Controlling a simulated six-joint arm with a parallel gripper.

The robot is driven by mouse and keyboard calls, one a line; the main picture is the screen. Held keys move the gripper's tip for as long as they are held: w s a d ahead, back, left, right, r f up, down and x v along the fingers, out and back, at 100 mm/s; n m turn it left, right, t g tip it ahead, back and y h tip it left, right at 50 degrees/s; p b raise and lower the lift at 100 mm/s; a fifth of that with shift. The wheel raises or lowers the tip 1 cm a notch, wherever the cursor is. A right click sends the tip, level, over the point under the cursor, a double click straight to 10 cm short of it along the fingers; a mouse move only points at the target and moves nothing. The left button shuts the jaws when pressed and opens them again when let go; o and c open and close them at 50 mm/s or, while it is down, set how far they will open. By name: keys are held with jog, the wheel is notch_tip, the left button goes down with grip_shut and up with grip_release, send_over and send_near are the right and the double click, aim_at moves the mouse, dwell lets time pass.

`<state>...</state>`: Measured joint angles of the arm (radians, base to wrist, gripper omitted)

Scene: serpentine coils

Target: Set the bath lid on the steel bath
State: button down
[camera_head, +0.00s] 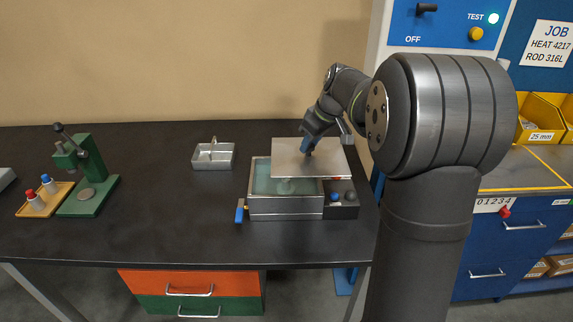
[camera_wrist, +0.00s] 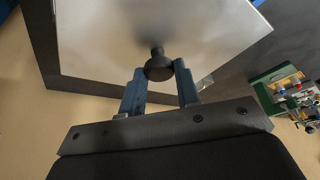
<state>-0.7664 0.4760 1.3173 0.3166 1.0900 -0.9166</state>
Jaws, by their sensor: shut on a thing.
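The bath lid (camera_head: 330,151) is a flat pale metal plate with a dark round knob (camera_wrist: 159,66). My gripper (camera_head: 307,148) is shut on that knob, its blue fingers on either side of it in the wrist view (camera_wrist: 160,82). The lid (camera_wrist: 110,35) hangs above the steel bath (camera_head: 285,207), over its back right part. The bath is an open steel box with greenish liquid inside, and its front left is uncovered. I cannot tell how large the gap between lid and bath is.
A dark control box (camera_head: 342,211) with a blue knob adjoins the bath's right side. A blue part (camera_head: 240,211) is at its left. A small steel tray (camera_head: 213,157) stands behind left. A green press (camera_head: 92,182) and a wooden bottle rack (camera_head: 43,203) are far left. The table's middle is clear.

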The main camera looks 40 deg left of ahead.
aim_at(286, 150)
jog(key=s+a+f, duration=0.1)
jog(key=a, duration=0.1)
jog(key=a+f, duration=0.1)
jog(key=a, duration=0.1)
jog(key=s+a+f, duration=0.1)
jog(key=a+f, duration=0.1)
jog(key=shift+s+a, duration=0.25)
jog(key=shift+s, duration=0.1)
jog(key=shift+f, duration=2.05)
jog(key=shift+f, duration=0.1)
jog(key=shift+f, duration=0.25)
jog(key=c, duration=1.1)
grip_release()
jog(key=shift+o, duration=0.2)
jog(key=shift+r, duration=0.3)
jog(key=v, duration=1.2)
